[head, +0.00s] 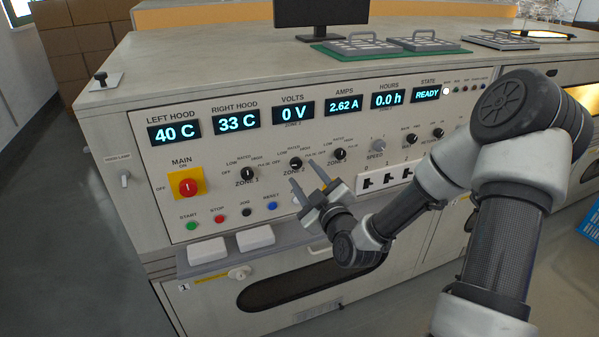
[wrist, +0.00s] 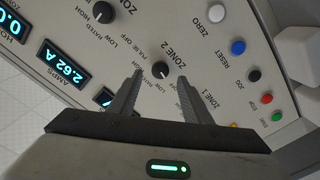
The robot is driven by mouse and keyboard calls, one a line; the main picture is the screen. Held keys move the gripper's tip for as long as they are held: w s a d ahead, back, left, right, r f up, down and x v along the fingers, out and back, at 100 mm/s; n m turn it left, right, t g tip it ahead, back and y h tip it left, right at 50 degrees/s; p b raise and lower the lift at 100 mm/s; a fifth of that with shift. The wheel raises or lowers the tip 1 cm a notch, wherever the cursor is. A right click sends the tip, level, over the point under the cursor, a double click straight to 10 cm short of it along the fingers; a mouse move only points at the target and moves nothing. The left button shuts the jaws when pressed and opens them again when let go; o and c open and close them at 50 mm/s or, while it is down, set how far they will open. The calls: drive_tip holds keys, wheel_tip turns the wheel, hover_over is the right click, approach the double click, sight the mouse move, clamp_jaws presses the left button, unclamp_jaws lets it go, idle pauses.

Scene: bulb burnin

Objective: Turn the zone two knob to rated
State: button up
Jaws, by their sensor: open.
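The zone two knob (head: 295,163) is a small black round knob on the sloped control panel, between the zone one knob (head: 247,174) and a third knob (head: 340,154). In the wrist view the zone two knob (wrist: 161,70) lies beyond and between my two fingertips, with its label beside it. Its exact setting is too small to read surely. My gripper (head: 308,182) is open and empty, just below and in front of the knob in the head view. In the wrist view my gripper (wrist: 160,76) has a finger on each side of the knob, with no contact visible.
Displays (head: 293,111) run above the knobs. A red main switch (head: 187,187) is at left, and a row of push buttons (head: 245,212) sits below. Two white pads (head: 230,245) rest on the ledge. Metal racks (head: 375,43) lie on top.

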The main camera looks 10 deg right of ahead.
sight(297, 165)
drive_tip(key=shift+w+a, duration=0.2)
drive_tip(key=shift+w, duration=0.95)
drive_tip(key=shift+w+a, duration=0.2)
drive_tip(key=shift+w, duration=0.95)
drive_tip(key=c, duration=1.1)
